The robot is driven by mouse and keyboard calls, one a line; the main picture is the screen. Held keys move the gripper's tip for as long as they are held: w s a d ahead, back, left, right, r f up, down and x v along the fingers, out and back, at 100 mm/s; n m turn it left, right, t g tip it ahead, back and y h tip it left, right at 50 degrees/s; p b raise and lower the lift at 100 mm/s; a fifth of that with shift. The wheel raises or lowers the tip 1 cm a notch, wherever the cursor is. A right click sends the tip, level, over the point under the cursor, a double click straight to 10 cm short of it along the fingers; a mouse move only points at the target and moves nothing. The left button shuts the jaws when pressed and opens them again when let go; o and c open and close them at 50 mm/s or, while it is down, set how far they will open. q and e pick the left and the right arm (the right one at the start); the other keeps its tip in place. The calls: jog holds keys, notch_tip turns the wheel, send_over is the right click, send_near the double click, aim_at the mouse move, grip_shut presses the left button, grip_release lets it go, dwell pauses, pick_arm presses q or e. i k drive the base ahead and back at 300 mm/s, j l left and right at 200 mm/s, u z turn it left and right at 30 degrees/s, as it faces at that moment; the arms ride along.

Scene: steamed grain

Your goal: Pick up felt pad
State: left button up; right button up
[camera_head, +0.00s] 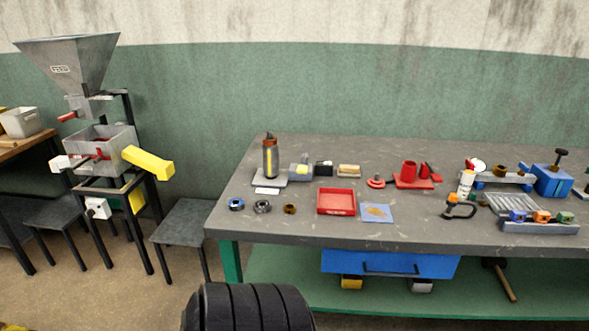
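A flat light-blue square with a tan patch (376,212) lies near the front edge of the workbench, just right of a red tray (336,202). It may be the felt pad, but it is too small to be sure. A small tan-topped block (349,171) sits farther back, next to a dark block (323,169); its material cannot be told. Neither of my grippers shows in the head view, and nothing is seen touching these things.
A hopper machine (75,62) stands at left. Bare benchtop lies along the front edge.

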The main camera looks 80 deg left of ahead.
aim_at(344, 171)
jog(key=u, duration=2.05)
jog(key=l+z, duration=0.1)
